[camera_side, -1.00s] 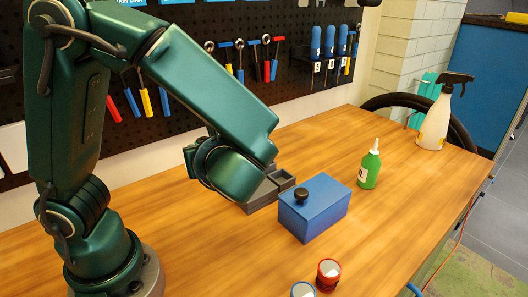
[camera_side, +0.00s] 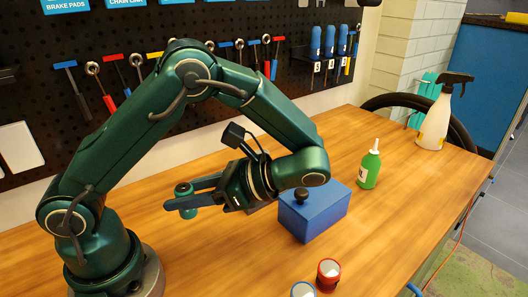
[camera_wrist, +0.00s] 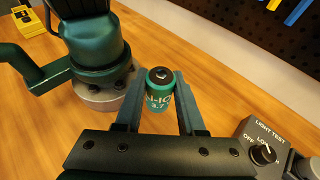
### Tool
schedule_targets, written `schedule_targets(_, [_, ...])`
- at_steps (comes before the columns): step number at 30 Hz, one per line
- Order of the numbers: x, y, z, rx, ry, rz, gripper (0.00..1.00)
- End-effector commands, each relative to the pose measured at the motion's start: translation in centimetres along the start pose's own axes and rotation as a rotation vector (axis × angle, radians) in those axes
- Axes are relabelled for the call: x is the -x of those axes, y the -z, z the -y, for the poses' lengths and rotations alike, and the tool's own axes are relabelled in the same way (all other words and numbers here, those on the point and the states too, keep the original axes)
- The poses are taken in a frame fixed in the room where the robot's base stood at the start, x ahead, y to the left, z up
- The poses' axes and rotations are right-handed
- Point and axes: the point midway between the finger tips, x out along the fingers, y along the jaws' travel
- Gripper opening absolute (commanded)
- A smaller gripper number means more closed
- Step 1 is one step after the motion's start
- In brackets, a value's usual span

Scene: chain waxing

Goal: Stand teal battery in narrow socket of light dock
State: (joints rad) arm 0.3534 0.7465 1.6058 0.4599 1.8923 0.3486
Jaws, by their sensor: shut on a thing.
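The teal battery (camera_wrist: 158,92) is upright between the fingers of my gripper (camera_wrist: 160,105) in the wrist view, with its dark top and printed label showing. In the side view, my gripper (camera_side: 187,200) points left, level above the bench, shut on the battery (camera_side: 185,188), whose ends stick out above and below the fingers. A dark unit marked LIGHT TEST (camera_wrist: 258,138), with a knob and OFF and LOW marks, shows at the wrist view's right edge. It is probably the light dock; its sockets are not clearly seen. In the side view my arm hides that spot.
A blue box (camera_side: 318,217) with a black knob stands just right of my wrist. Red-rimmed (camera_side: 328,272) and blue-rimmed (camera_side: 303,290) cups stand in front. A green bottle (camera_side: 369,168) and spray bottle (camera_side: 435,120) are farther right. The bench front left is clear.

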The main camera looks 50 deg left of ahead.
Motion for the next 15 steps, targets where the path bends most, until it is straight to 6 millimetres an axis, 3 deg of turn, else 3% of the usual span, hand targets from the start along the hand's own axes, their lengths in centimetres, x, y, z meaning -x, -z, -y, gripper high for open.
schedule_targets(3, [1.1,1.8,-1.4,0.136,-0.337,0.003,0.0])
schedule_targets(8, [3.7,3.6,-2.5,0.31,-0.755,-0.006,0.0])
schedule_targets(11, [6.0,4.3,-2.1,0.415,-1.007,-0.008,0.0])
schedule_targets(15, [9.4,4.8,0.0,0.556,-1.353,-0.002,0.0])
